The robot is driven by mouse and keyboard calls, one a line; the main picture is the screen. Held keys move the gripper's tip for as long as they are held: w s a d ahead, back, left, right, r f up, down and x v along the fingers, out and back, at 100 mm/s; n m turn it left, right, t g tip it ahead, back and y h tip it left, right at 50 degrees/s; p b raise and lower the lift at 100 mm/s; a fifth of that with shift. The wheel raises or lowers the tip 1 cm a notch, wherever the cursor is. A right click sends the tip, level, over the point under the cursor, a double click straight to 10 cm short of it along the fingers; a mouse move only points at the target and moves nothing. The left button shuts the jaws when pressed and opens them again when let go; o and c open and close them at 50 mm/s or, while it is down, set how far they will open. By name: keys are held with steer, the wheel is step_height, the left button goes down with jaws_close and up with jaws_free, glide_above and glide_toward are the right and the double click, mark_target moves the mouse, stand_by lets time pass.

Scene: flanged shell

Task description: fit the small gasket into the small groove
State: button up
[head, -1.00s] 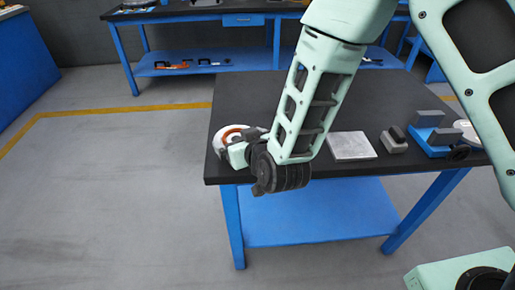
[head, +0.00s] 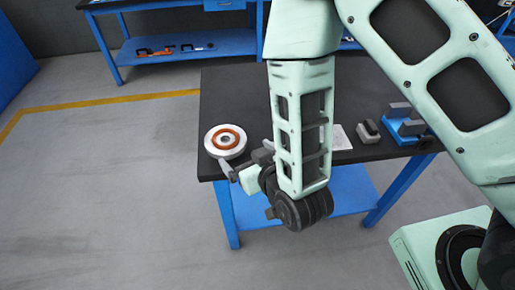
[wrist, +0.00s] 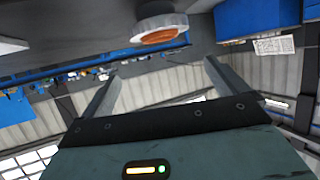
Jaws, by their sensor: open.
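The round white flanged shell (head: 212,148) sits at the near left corner of the dark tabletop. An orange-brown ring (head: 240,137) lies on its face, with a smaller orange-brown ring (head: 226,139) at its centre. I cannot tell from this which is gasket and which is groove. My gripper (head: 238,163) is open and empty, low beside the shell's near right side and near the table edge. In the wrist view the shell (wrist: 153,23) and its orange face (wrist: 155,35) show beyond the open fingers (wrist: 161,70), apart from them.
A pale square plate (head: 341,138) lies to the right, partly behind my arm. A small grey block (head: 368,131) and a blue fixture with grey parts (head: 406,126) stand further right on the table (head: 228,95). The tabletop behind the shell is clear.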

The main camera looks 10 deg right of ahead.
steer(key=shift+p+v, duration=1.85)
steer(key=shift+v, duration=0.2)
steer(key=shift+w, duration=0.1)
steer(key=s+a+r+n+g, duration=0.1)
steer(key=s+a+r+g, duration=0.2)
steer(key=r+g, duration=0.4)
steer(key=s+d+r+n+g+h, duration=0.2)
steer(key=s+d+r+g+h, duration=0.2)
steer(key=s+d+r, duration=0.6)
steer(key=shift+s+d+r+n+g, duration=0.25)
steer(key=shift+s+r+n+g, duration=0.25)
steer(key=shift+g, duration=0.4)
